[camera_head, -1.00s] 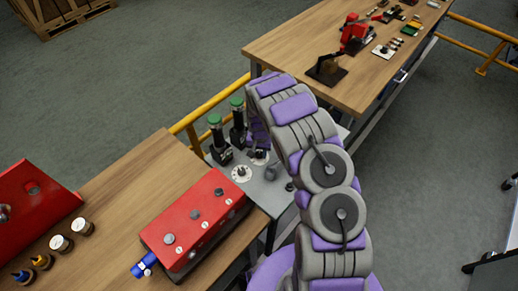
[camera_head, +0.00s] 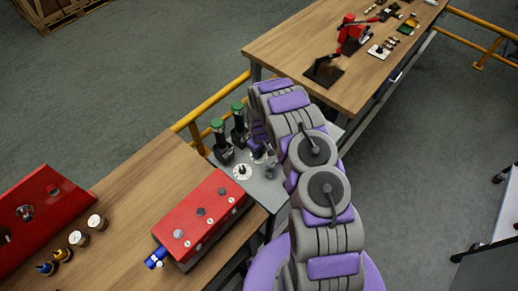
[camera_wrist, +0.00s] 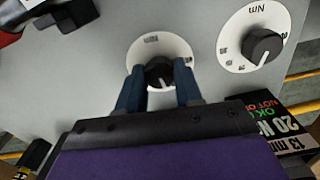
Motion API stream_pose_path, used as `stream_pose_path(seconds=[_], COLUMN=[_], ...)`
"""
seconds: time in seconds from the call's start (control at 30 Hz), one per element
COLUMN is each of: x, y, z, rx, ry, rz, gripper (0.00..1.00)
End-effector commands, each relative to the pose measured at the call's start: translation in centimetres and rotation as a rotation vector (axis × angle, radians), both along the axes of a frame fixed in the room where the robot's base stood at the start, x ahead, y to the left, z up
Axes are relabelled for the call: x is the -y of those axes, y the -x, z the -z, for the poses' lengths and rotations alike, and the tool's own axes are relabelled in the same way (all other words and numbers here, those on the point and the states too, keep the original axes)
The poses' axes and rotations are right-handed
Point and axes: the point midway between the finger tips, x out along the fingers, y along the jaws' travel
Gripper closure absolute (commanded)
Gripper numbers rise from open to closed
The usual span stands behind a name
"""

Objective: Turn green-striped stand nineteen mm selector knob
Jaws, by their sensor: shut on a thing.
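A black selector knob (camera_wrist: 160,72) stands on a white round dial (camera_wrist: 146,48) in the wrist view. My gripper (camera_wrist: 158,84) has one dark blue finger on each side of this knob and is shut on it. A second black knob (camera_wrist: 262,46) with a dial marked Nm sits to the right, apart from my gripper. In the head view the grey panel (camera_head: 262,186) shows one white dial (camera_head: 242,172) clearly; my arm partly covers the other. Two black upright tools with green tops (camera_head: 218,126) stand behind the dials. No green stripe shows on the held knob.
A label reading 20 Nm and 13 mm (camera_wrist: 291,124) lies close to the gripper's right side. A red box (camera_head: 203,212) with knobs stands on the wooden table at the front. A yellow rail (camera_head: 205,107) runs behind the panel.

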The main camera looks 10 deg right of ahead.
Motion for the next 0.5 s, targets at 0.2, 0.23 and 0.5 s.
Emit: stream_pose_path(seconds=[0.2, 0.23, 0.5], x=[0.01, 0.02, 0.04], y=[-0.31, -0.30, -0.25], z=[-0.35, -0.32, -0.16], rx=[0.009, 0.009, 0.007], ry=[-0.001, -0.001, 0.000], rz=[-0.118, -0.129, -0.193], gripper=[0.96, 0.96, 0.96])
